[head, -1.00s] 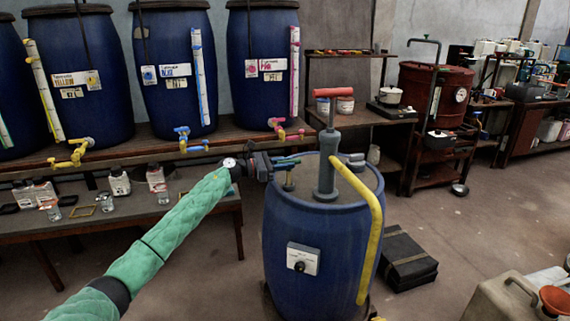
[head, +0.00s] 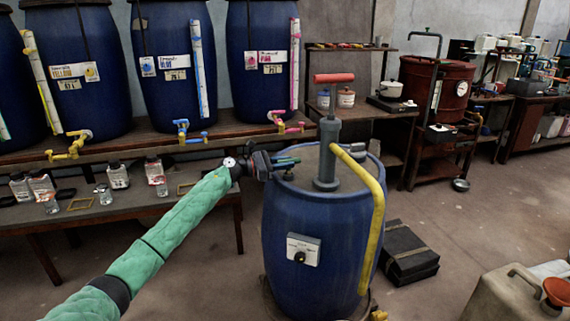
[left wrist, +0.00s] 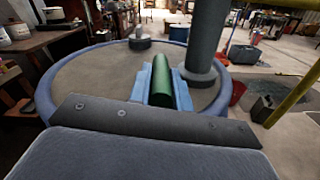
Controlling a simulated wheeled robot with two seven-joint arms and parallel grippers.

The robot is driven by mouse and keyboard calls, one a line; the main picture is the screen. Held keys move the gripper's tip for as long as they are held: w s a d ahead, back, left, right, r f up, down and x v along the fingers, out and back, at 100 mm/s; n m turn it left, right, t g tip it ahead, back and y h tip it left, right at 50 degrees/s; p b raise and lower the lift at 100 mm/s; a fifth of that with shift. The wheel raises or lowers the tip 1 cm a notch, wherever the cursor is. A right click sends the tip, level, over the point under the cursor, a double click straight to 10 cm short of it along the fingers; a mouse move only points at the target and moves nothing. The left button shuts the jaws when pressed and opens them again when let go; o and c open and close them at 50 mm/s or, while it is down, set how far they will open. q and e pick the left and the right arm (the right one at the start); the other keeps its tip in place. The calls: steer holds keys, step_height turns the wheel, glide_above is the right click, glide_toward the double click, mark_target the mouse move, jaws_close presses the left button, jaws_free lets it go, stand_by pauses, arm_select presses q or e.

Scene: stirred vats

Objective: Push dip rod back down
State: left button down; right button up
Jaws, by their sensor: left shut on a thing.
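The dip rod's green handle (left wrist: 162,80) lies between the blue fingers of my left gripper (head: 288,161), which is shut on it. In the left wrist view my gripper (left wrist: 160,88) is low over the drum's grey lid. In the head view, a short grey-green fitting (head: 288,175) shows just under the fingers, close to the lid. The rod's shaft is hidden. The blue drum (head: 318,240) stands upright in the middle. My right gripper is in neither view.
A grey pump with a red handle (head: 334,78) and a yellow hose (head: 375,200) rises from the lid, right of my gripper. A bench (head: 110,215) with bottles is at the left. A black case (head: 408,253) lies on the floor at right.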

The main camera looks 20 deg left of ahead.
arm_select(q)
steer(key=shift+d+f, duration=0.1)
steer(key=shift+f, duration=0.2)
steer(key=c, duration=1.3)
jaws_free()
steer(key=shift+r, duration=0.1)
steer(key=shift+s, duration=0.1)
steer(key=v, duration=0.7)
steer(key=shift+s+a+b, duration=0.15)
steer(key=shift+a+b, duration=0.2)
steer(key=shift+a, duration=0.05)
